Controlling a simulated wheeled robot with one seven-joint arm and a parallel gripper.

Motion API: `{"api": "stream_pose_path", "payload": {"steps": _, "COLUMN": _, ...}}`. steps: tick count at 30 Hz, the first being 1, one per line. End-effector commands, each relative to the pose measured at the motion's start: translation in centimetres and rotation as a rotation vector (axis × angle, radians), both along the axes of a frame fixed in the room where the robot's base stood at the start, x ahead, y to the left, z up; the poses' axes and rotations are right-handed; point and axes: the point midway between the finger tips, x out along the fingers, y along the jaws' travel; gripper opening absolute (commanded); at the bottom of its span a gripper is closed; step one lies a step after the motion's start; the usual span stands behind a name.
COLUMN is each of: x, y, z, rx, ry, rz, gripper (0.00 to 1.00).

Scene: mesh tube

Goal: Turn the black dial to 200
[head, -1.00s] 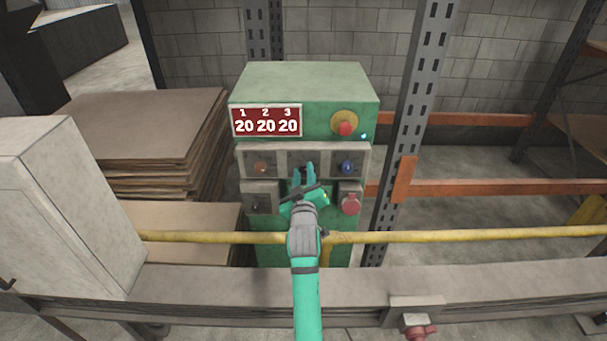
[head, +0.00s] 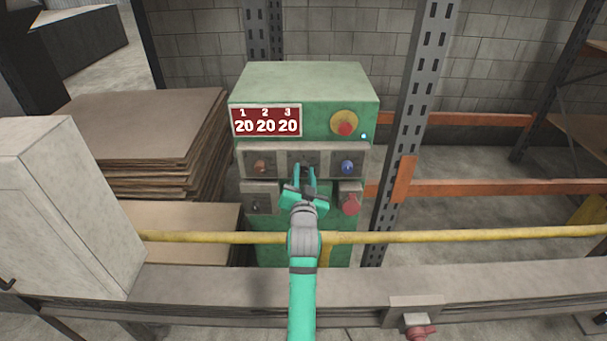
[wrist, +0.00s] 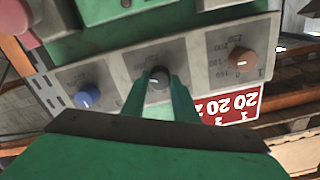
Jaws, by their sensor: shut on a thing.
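The black dial (wrist: 157,79) is the middle one of three knobs on the grey panel of the green control box. My gripper (head: 305,169) reaches up to the panel from below. In the wrist view its two green fingers stand on either side of the dial, closed on it. In the head view the fingers mostly hide the dial. The red display (head: 265,122) reads 20 under each of 1, 2 and 3. The dial's scale is too hidden to read.
An orange-brown knob (head: 261,167) is left of the dial and a blue knob (head: 347,167) right of it. A red emergency button (head: 345,128) is above. A yellow pipe (head: 430,236) and a grey beam (head: 210,287) cross in front. A grey cabinet (head: 65,215) stands at left.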

Motion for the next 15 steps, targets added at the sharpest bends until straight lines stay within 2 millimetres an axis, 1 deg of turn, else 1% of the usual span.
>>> {"api": "stream_pose_path", "payload": {"steps": 1, "x": -0.03, "y": 0.31, "z": -0.34, "rx": 0.037, "ry": 0.007, "rz": 0.004, "gripper": 0.04}}
{"api": "stream_pose_path", "payload": {"steps": 6, "x": -0.03, "y": 0.32, "z": -0.36, "rx": 0.154, "ry": 0.007, "rz": 0.004, "gripper": 0.04}}
{"api": "stream_pose_path", "payload": {"steps": 15, "x": -0.03, "y": 0.32, "z": -0.4, "rx": 0.278, "ry": 0.008, "rz": 0.004, "gripper": 0.04}}
